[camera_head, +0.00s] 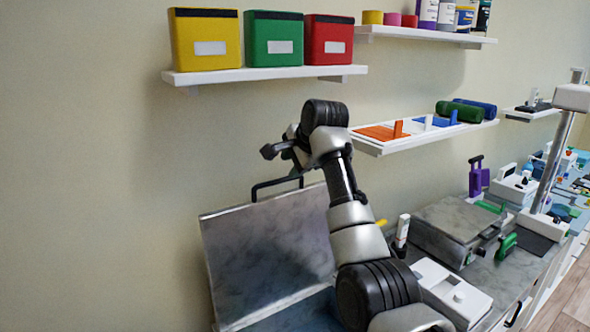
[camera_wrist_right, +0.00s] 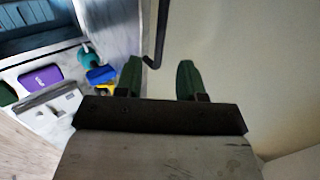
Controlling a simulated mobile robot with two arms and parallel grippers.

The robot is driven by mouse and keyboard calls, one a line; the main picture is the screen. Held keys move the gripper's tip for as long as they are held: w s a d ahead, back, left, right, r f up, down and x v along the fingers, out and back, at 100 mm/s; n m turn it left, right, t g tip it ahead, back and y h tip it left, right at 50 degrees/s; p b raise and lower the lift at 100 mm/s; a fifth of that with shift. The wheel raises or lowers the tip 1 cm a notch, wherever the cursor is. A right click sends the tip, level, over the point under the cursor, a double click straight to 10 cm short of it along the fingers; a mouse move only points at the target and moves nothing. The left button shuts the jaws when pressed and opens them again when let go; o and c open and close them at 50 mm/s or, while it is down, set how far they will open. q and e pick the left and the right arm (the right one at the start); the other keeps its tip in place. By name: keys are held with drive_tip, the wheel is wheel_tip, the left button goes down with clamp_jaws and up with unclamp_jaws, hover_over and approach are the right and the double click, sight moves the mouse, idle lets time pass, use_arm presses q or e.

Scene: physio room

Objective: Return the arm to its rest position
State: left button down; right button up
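My right arm rises from the bottom of the head view, and its gripper (camera_head: 278,150) is up near the wall, in front of the raised metal lid (camera_head: 265,250). In the right wrist view, the two dark green fingers (camera_wrist_right: 160,78) stand apart with no object gripped between them. A black bar handle (camera_wrist_right: 161,35) shows just beyond the fingertips; the lid's black handle (camera_head: 275,184) is just below the gripper in the head view. My left gripper is not in view.
Above are a shelf with yellow (camera_head: 205,40), green (camera_head: 272,38) and red (camera_head: 328,40) boxes, and a lower right shelf (camera_head: 425,135) with an orange item. On the counter are a grey device (camera_head: 455,225) and a white box (camera_head: 455,295). The wall at left is bare.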

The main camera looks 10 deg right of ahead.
drive_tip(key=shift+s+d+r, duration=0.1)
drive_tip(key=shift+s+r, duration=0.2)
drive_tip(key=shift+r, duration=0.05)
